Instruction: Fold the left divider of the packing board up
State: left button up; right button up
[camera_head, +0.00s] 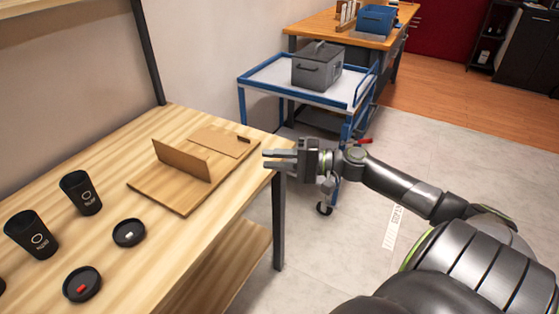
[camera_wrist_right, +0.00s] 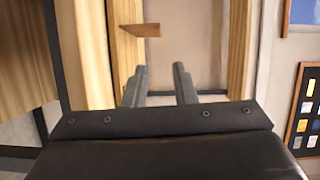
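The packing board (camera_head: 168,195) lies flat on the wooden table. A brown divider (camera_head: 182,160) stands upright across its middle. A second flat brown panel (camera_head: 215,140) lies at the board's far right part, with a small dark piece at its edge. My right gripper (camera_head: 264,160) is at the table's right edge, to the right of the board and apart from it. Its two fingers are apart with nothing between them; they also show in the right wrist view (camera_wrist_right: 160,72). A thin brown piece (camera_wrist_right: 140,30) shows ahead of them there, which I cannot identify surely. My left gripper is not in view.
A blue-framed cart (camera_head: 275,78) with a grey box (camera_head: 317,66) is behind my right arm. The table's front right is clear.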

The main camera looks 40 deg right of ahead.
jog(key=shift+s+d, duration=0.4)
jog(key=shift+s, duration=0.05)
dwell(0.4)
